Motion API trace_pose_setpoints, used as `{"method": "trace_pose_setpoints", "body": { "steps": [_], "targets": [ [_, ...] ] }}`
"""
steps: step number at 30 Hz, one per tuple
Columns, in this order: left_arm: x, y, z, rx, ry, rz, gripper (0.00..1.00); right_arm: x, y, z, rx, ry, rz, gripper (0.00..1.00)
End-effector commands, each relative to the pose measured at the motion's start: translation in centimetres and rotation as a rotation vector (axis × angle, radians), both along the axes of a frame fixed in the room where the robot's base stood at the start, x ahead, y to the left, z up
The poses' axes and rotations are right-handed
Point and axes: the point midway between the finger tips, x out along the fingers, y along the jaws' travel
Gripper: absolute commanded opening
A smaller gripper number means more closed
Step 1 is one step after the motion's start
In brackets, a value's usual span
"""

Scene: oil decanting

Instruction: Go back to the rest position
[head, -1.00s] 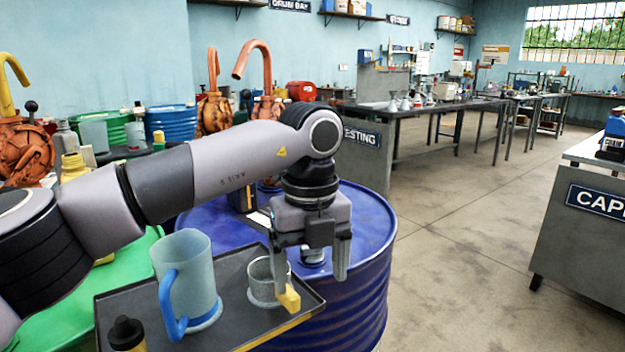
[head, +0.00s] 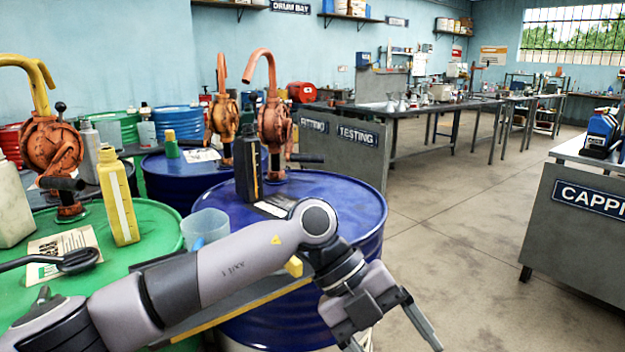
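My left arm reaches across the lower middle of the head view. Its gripper (head: 398,342) hangs at the lower right, in front of the blue drum (head: 335,205) and over the floor side. Its two fingers are spread apart with nothing visible between them; the tips are near the bottom edge. A pale blue measuring jug (head: 207,224) stands behind the arm, with its lower part hidden. My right gripper is not in view.
A green drum (head: 150,245) at left holds a yellow bottle (head: 118,195) and an orange pump (head: 50,150). A black bottle (head: 248,172) stands on the blue drum. Open floor (head: 460,230) lies at right.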

Motion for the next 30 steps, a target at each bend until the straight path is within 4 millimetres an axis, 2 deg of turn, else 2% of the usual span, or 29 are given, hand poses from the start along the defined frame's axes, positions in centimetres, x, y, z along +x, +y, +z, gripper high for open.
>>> {"method": "trace_pose_setpoints", "body": {
  "steps": [1,3,6,10,14,18,22,26,30],
  "targets": [
    [-1.2,-1.1,0.2,-0.108,0.061,-0.006,0.81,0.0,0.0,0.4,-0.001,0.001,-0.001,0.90],
    [-2.5,-2.5,0.9,-0.259,0.131,0.000,0.81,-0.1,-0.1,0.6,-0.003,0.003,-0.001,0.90],
    [-3.6,-3.7,2.3,-0.466,0.222,0.038,0.81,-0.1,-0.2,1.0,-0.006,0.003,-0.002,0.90],
    [-3.7,-4.2,4.3,-0.717,0.332,0.143,0.81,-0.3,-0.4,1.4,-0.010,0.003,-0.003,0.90],
    [-2.6,-3.4,5.8,-0.936,0.429,0.299,0.81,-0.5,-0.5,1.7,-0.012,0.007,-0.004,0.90],
    [-0.4,-1.3,6.2,-1.127,0.515,0.520,0.81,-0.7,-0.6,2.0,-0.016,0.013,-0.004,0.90],
    [1.9,1.8,5.1,-1.250,0.580,0.765,0.81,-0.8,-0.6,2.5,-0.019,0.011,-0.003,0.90],
    [3.8,5.7,2.5,-1.318,0.632,1.037,0.81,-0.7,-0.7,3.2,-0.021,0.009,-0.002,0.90],
    [4.8,10.4,-1.9,-1.320,0.673,1.345,0.81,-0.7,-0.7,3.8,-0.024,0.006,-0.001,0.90]
  ]
}}
